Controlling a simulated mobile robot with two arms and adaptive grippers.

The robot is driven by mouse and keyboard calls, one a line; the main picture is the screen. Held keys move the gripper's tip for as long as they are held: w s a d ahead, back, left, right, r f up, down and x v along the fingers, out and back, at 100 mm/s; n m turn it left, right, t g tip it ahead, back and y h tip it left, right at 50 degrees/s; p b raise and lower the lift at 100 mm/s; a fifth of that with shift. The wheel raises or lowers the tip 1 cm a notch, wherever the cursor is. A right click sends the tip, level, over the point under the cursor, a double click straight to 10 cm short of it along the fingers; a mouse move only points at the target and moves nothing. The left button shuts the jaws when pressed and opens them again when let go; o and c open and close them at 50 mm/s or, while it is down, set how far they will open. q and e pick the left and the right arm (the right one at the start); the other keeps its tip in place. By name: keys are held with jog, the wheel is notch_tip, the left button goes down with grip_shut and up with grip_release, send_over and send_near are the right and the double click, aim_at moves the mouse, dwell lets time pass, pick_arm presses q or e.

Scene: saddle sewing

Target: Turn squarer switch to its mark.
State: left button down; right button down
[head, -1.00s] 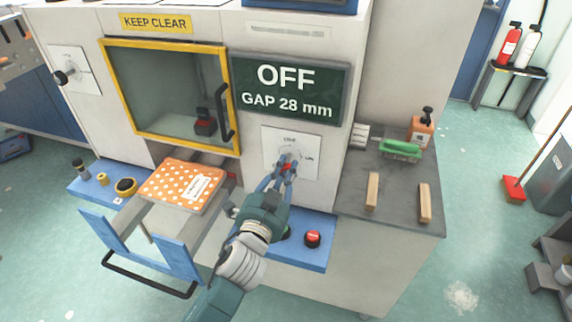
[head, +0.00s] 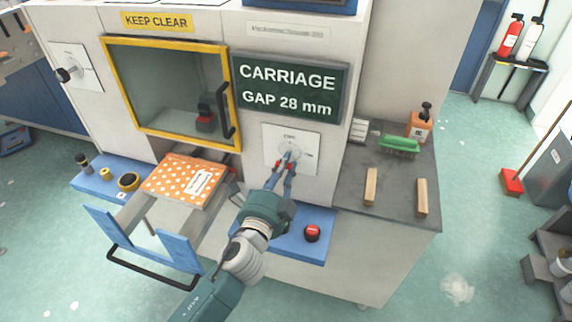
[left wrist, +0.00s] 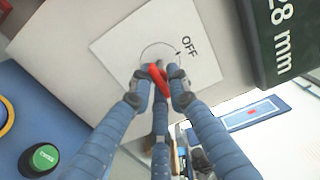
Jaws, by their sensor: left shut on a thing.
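The squarer switch is a rotary switch on a white square plate (head: 305,137) on the machine's front, below the green display (head: 343,82). The display reads "CARRIAGE" and "GAP 28 mm". My left gripper (head: 286,162) reaches up to the switch and is shut on its red handle. In the left wrist view, the red handle (left wrist: 159,80) sits tilted between the fingertips. A ring and a small dark mark beside the word "OFF" show on the plate above it. The fingers hide part of the dial. My right gripper is not in view.
A yellow-framed window (head: 131,140) with a black handle is left of the switch. A blue ledge with a red button (head: 312,233) is below my arm. A grey side table (head: 395,198) stands right.

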pick_arm(q)
jog(key=shift+w+a+r, duration=0.15)
jog(key=shift+a+r, duration=0.1)
jog(key=shift+r, duration=0.05)
jog(key=c, duration=1.7)
grip_release()
jog(key=shift+c, duration=0.2)
jog(key=shift+f, duration=0.1)
jog(key=shift+s+f, duration=0.1)
jog(key=shift+s, duration=0.25)
jog(key=v, duration=1.1)
jog(key=shift+s, duration=0.2)
jog(key=shift+a, duration=0.15)
